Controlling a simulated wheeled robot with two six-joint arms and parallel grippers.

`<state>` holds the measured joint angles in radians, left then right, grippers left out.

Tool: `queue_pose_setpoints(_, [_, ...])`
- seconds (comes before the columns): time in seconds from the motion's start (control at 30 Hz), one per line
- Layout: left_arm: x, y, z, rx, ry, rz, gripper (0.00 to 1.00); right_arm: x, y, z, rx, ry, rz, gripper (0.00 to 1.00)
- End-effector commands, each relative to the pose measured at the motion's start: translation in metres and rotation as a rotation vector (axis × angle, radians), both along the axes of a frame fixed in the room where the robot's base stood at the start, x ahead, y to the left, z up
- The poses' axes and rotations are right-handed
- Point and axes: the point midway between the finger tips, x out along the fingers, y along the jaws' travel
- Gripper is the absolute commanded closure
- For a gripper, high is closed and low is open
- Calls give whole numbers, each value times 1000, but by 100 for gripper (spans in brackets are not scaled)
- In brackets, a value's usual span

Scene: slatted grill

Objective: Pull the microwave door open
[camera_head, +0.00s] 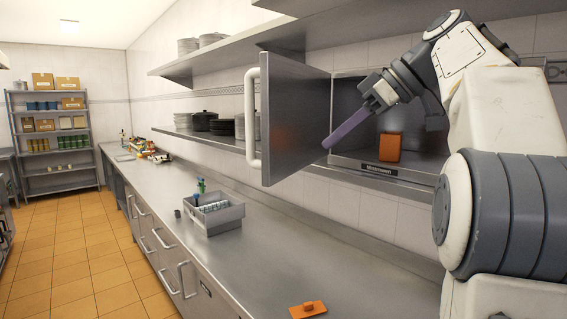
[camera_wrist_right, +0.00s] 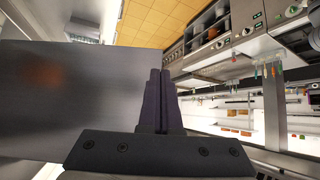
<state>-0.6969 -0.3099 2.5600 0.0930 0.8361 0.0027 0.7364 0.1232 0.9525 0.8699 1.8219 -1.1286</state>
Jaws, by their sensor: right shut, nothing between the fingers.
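The microwave (camera_head: 367,172) is mounted on the wall at shelf height. Its door (camera_head: 297,125) stands swung wide open to the left, with a white bar handle (camera_head: 252,120) on its outer face. An orange block-shaped thing (camera_head: 390,147) is inside the cavity. My right gripper (camera_head: 327,144) is shut and empty, its purple fingers in front of the opening near the door's inner side. In the right wrist view the closed fingers (camera_wrist_right: 158,88) are beside the grey door panel (camera_wrist_right: 75,95); I cannot tell whether they touch it. My left gripper is not in view.
A long steel counter (camera_head: 270,260) runs below, with a grey bin (camera_head: 213,213) of bottles and an orange lidded item (camera_head: 307,309) on it. Wall shelves (camera_head: 205,136) hold dark pots and plates. A storage rack (camera_head: 55,140) stands at the far left. The tiled floor is clear.

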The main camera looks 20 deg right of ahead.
Motion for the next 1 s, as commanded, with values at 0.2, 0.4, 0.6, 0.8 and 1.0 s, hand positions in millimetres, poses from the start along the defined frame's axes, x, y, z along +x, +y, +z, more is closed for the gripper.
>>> queue_pose_setpoints(0.2, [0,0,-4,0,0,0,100,24,24,-31,2,4,4,100])
queue_pose_setpoints(0.4, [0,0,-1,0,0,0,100,47,45,-58,0,4,4,100])
queue_pose_setpoints(0.6, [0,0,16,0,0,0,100,69,64,-55,0,2,1,100])
queue_pose_setpoints(0.8, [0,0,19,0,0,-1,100,78,70,-58,-1,2,-1,100])
queue_pose_setpoints(1.0, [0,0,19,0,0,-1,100,78,70,-59,-1,2,-2,100])
